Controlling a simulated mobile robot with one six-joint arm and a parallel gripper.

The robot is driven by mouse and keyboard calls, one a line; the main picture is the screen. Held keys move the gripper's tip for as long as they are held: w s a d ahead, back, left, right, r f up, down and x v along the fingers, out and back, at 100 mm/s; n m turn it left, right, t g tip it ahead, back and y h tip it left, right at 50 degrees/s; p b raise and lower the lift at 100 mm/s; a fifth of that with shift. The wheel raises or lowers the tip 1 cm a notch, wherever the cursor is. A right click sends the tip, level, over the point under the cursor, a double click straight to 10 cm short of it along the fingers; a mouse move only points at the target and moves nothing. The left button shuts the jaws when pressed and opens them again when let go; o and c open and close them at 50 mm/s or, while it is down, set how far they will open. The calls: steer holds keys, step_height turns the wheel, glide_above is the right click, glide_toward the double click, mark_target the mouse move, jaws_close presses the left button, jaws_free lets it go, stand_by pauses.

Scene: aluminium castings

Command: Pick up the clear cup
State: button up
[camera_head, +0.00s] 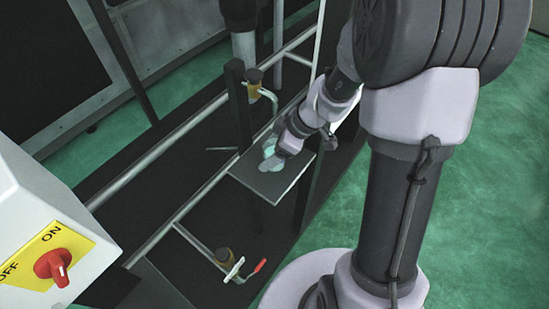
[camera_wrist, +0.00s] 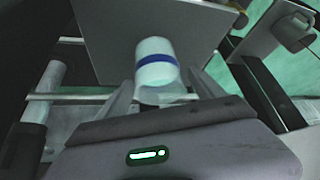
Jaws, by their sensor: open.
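The clear cup (camera_wrist: 156,72) is pale and translucent with a dark blue band in the wrist view. It shows in front of the grey plate. My gripper (camera_wrist: 163,88) is open. One finger shows at each side of the cup's lower part, with a gap on both sides; I cannot tell how deep the cup sits between them. In the head view my gripper (camera_head: 272,158) is low over the small grey plate (camera_head: 262,184). A pale teal shape there blends with the fingers, so I cannot separate the cup clearly.
Dark upright posts and light metal rails (camera_head: 160,173) surround the plate. A bent pipe with a brass-coloured fitting (camera_head: 253,78) stands behind it. A valve with a red handle (camera_head: 260,265) is in front. A white box with a red switch (camera_head: 52,265) is at left.

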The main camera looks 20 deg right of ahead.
steer(key=shift+x, duration=0.8)
steer(key=shift+c, duration=0.5)
steer(key=shift+r, duration=0.15)
jaws_close()
